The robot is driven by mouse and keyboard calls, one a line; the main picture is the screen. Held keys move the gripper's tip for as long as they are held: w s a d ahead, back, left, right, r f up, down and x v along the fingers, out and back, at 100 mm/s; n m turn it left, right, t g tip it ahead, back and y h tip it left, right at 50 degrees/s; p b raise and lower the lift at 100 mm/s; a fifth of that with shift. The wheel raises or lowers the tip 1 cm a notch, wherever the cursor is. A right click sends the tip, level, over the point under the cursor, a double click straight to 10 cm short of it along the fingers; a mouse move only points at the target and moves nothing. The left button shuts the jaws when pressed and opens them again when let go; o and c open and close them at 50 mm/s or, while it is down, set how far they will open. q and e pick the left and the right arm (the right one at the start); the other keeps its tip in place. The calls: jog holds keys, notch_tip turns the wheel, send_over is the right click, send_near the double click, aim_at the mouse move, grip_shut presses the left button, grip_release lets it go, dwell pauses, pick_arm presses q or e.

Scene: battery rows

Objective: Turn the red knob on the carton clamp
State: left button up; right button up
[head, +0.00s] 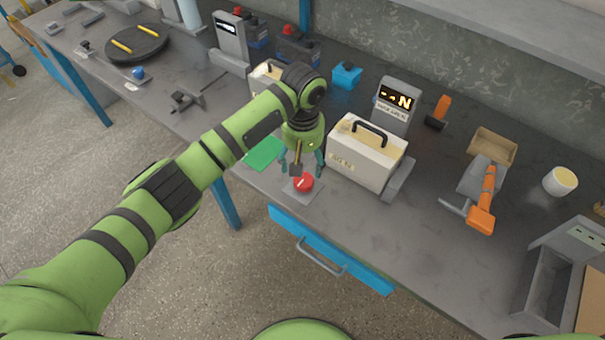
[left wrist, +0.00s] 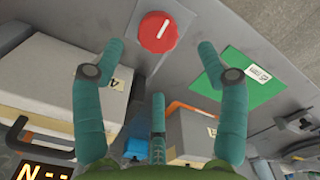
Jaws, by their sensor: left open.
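The red knob (head: 303,182) is round with a white mark and sits on a small grey plate (head: 291,193) near the table's front edge. In the left wrist view the knob (left wrist: 158,32) is at the top middle, its white mark slanting toward the upper right. My left gripper (head: 301,167) hangs over the knob, pointing down. Its teal fingers (left wrist: 159,46) are spread and empty, with the knob beyond the tips. They look apart from the knob; the exact gap is hard to tell. My right gripper is not in view.
A beige case with a dark handle (head: 365,150) stands close right of the gripper, beside a grey display unit (head: 397,104). A green sheet (left wrist: 240,82) lies beside the knob plate. A blue drawer (head: 330,250) is below the table edge. An orange-handled tool (head: 484,205) lies further right.

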aim_at(303, 179)
pick_arm(q)
notch_tip(303, 179, down, 7)
jog(key=shift+r+p, duration=0.15)
jog(key=shift+p, duration=0.2)
jog(key=c, duration=1.1)
